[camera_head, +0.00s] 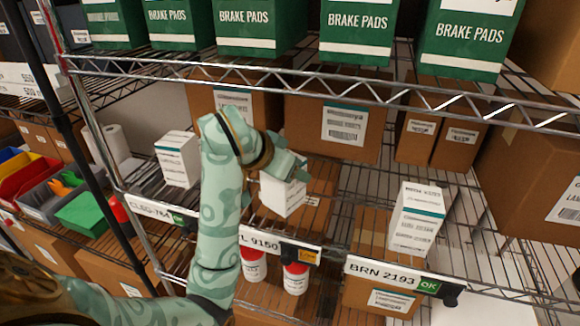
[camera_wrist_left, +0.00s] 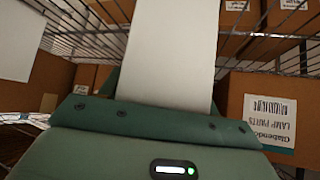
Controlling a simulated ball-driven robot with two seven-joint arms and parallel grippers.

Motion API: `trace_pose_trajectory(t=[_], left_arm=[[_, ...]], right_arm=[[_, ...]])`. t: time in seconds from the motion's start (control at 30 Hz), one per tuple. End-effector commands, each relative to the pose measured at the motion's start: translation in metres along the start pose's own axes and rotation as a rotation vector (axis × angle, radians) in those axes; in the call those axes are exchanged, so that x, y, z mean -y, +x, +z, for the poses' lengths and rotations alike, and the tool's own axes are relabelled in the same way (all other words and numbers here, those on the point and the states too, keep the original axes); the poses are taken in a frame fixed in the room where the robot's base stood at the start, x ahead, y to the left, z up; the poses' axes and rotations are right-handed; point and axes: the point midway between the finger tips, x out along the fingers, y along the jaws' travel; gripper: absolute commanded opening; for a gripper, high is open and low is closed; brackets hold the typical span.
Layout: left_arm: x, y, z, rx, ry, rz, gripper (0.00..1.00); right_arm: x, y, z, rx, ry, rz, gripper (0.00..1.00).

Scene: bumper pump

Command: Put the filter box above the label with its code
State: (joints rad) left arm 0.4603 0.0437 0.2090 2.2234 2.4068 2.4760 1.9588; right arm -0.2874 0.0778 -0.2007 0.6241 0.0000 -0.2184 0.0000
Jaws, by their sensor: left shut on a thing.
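My left arm reaches into the wire shelf, and its gripper (camera_head: 290,168) is shut on a white filter box (camera_head: 281,196). The box is above the shelf just behind the middle label (camera_head: 275,244), which ends in "L 9150" with an orange tag. Whether the box touches the shelf I cannot tell. In the left wrist view the white box (camera_wrist_left: 170,50) rises from between the green jaws; its code is not readable. Part of the middle label is hidden by my arm. My right gripper is not in view.
Brown cartons (camera_head: 335,125) stand behind. A wire shelf edge (camera_head: 330,85) with green brake pad boxes (camera_head: 360,32) runs overhead. Red-capped containers (camera_head: 295,280) are below.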

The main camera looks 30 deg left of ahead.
Motion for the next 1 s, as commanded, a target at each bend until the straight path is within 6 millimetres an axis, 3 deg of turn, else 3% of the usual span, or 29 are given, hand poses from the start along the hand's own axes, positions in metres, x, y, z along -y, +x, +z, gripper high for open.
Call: trace_pose_trajectory(t=[0.07,0.1,0.17,0.2,0.4,0.57,0.77,1.0], left_arm=[[0.0,0.002,0.001,-0.001,-0.001,0.0,0.2],[0.0,0.003,0.002,0.0,-0.001,0.0,0.64],[0.0,0.002,0.001,0.0,0.0,-0.001,0.81],[0.0,0.002,0.001,0.0,0.0,-0.001,0.83],[0.0,0.002,0.001,-0.001,0.0,-0.001,0.83],[0.0,-0.007,-0.002,-0.002,0.0,-0.001,0.83],[0.001,-0.052,-0.005,-0.005,0.001,-0.005,0.83],[0.0,-0.105,-0.006,-0.001,0.002,-0.002,0.83]], right_arm=[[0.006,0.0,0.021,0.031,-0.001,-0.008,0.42],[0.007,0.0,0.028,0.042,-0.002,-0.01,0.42],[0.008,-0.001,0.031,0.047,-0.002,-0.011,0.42],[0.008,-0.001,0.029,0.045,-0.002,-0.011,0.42],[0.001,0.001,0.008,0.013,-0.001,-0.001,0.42],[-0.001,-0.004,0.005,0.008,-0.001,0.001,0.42],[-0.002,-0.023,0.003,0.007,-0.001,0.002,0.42],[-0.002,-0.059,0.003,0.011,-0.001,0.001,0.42]])
